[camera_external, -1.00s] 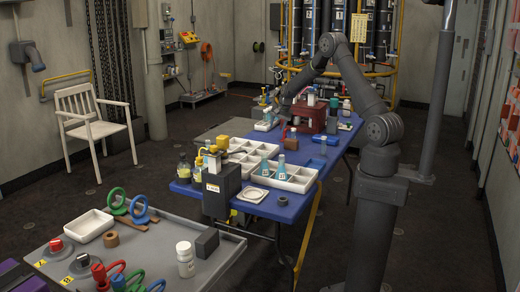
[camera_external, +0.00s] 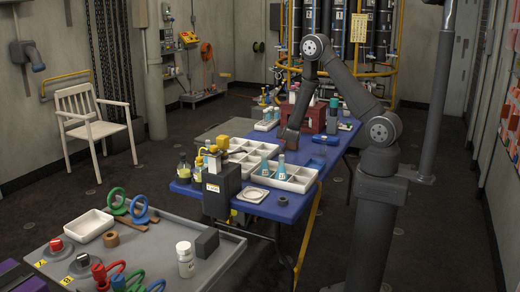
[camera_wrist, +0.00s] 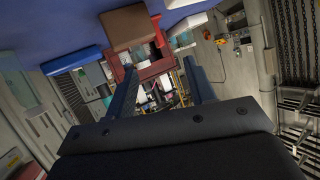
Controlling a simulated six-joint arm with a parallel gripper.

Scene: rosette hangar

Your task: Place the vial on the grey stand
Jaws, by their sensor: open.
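My gripper (camera_external: 288,136) is over the blue table, in front of the red crate, pointing down. In the wrist view its two fingers (camera_wrist: 161,88) are spread apart with nothing held between them. Two flasks with teal liquid, one at the left (camera_external: 265,166) and one at the right (camera_external: 281,170), stand at the white compartment tray; I cannot tell which container is the vial. A small dark grey round piece (camera_external: 283,201) lies near the table's front right edge; it may be the grey stand, but I cannot be sure.
The white compartment tray (camera_external: 300,184) fills the table's front middle. The red crate (camera_external: 311,121) stands behind my gripper and shows in the wrist view (camera_wrist: 157,69). A blue object (camera_external: 317,164) lies to the right. A white square plate (camera_external: 252,195) and dark box (camera_external: 221,190) are in front.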

